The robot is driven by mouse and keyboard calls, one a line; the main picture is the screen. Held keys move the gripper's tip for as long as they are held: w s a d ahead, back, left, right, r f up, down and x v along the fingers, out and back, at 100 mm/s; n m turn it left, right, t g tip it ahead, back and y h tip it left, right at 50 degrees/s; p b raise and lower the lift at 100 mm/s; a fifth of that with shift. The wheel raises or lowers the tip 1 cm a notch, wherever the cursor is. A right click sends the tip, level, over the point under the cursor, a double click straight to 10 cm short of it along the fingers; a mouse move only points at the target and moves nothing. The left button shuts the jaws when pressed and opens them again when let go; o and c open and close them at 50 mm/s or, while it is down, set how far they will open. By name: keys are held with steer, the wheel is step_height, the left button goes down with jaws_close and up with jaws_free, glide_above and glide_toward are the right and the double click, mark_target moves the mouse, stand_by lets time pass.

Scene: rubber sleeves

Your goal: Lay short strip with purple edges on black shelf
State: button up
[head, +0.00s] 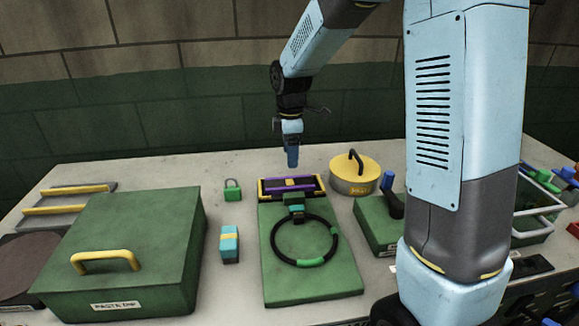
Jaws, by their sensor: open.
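A short purple-edged piece (301,183) lies within a black rectangular holder with yellow corners (264,191), at the far end of the green board. The piece is small in the picture, and I cannot tell whether it is the strip or part of the holder. The black holder may be the black shelf; no other black shelf is clear to see. My gripper (292,157) points down, just above and behind the holder. It is open, its blue fingertips overlap in this view, and no object shows in it.
The green board (337,285) bears a black ring with green parts (332,232). A large green box (165,240) stands left, with a blue block (229,244) and green padlock (232,190) between. A yellow-lidded tin (342,172) stands right. My arm hides part of the right side.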

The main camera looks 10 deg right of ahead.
steer(key=shift+r, duration=1.35)
steer(key=s+d+r+m+t, duration=0.3)
steer(key=s+d+r+m, duration=0.5)
steer(key=s+r, duration=0.3)
steer(key=s+d+r+m+t, duration=0.1)
steer(key=s+d+m, duration=0.1)
steer(key=s+m, duration=0.3)
steer(key=s+d+r+m+t, duration=0.1)
steer(key=s+d+m, duration=0.2)
steer(key=s, duration=0.7)
steer(key=shift+s+m+t, duration=0.3)
steer(key=shift+m, duration=0.7)
